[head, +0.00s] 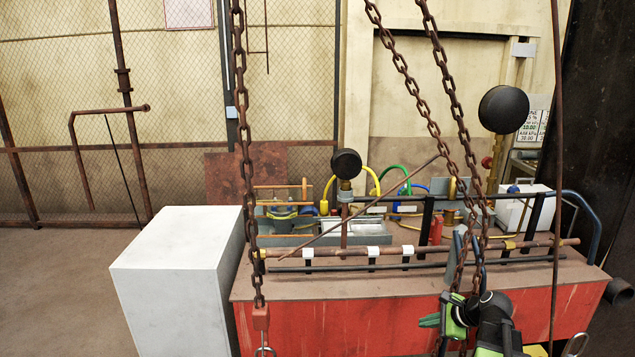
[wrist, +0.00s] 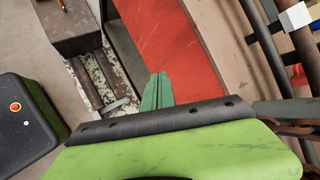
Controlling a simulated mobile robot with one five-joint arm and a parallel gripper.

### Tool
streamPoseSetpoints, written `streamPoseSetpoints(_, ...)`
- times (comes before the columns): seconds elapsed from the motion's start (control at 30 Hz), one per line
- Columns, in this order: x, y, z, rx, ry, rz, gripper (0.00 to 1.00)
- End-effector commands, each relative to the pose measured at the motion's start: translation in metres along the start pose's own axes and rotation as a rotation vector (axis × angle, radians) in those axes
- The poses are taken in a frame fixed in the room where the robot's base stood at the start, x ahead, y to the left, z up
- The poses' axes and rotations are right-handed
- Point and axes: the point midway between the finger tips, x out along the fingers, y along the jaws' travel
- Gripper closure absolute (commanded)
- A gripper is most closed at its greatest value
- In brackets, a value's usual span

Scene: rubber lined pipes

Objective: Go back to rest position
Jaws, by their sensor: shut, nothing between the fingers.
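My gripper (head: 430,320) is at the lower right of the head view, in front of the red bench (head: 330,322). Its green fingers point left and are closed, with nothing held. In the wrist view the fingers (wrist: 157,92) show as a narrow green shape pressed together, beside the red bench side (wrist: 175,45). The black and green arm links show behind the gripper, partly cut off by the lower edge of the head view.
A white box (head: 175,270) stands left of the bench. Rusty chains (head: 243,130) hang in front of it. Pipes (head: 400,250) and tools lie along the bench top. A rusty metal block (wrist: 70,25) shows in the wrist view. Floor at far left is clear.

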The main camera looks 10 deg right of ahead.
Motion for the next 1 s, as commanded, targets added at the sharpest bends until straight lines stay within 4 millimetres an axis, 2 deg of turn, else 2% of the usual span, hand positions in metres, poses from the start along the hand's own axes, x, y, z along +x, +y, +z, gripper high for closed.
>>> streamPoseSetpoints(0.03, 0.023, 0.011, 0.041, -0.084, -0.016, 0.058, 1.00)
streamPoseSetpoints(0.1, 0.049, 0.032, 0.088, -0.226, -0.026, 0.141, 1.00)
streamPoseSetpoints(0.2, 0.076, 0.067, 0.143, -0.457, -0.034, 0.258, 1.00)
streamPoseSetpoints(0.3, 0.091, 0.103, 0.182, -0.699, -0.039, 0.368, 1.00)
streamPoseSetpoints(0.4, 0.097, 0.137, 0.208, -0.967, -0.042, 0.484, 1.00)
streamPoseSetpoints(0.47, 0.095, 0.157, 0.214, -1.157, -0.044, 0.569, 1.00)
streamPoseSetpoints(0.5, 0.091, 0.165, 0.209, -1.263, -0.041, 0.622, 1.00)
streamPoseSetpoints(0.6, 0.076, 0.172, 0.184, -1.455, -0.043, 0.733, 1.00)
streamPoseSetpoints(0.7, 0.066, 0.175, 0.170, -1.597, -0.070, 0.813, 1.00)
streamPoseSetpoints(0.83, 0.063, 0.177, 0.167, -1.698, -0.120, 0.847, 1.00)
streamPoseSetpoints(1.0, 0.063, 0.177, 0.167, -1.716, -0.129, 0.846, 1.00)
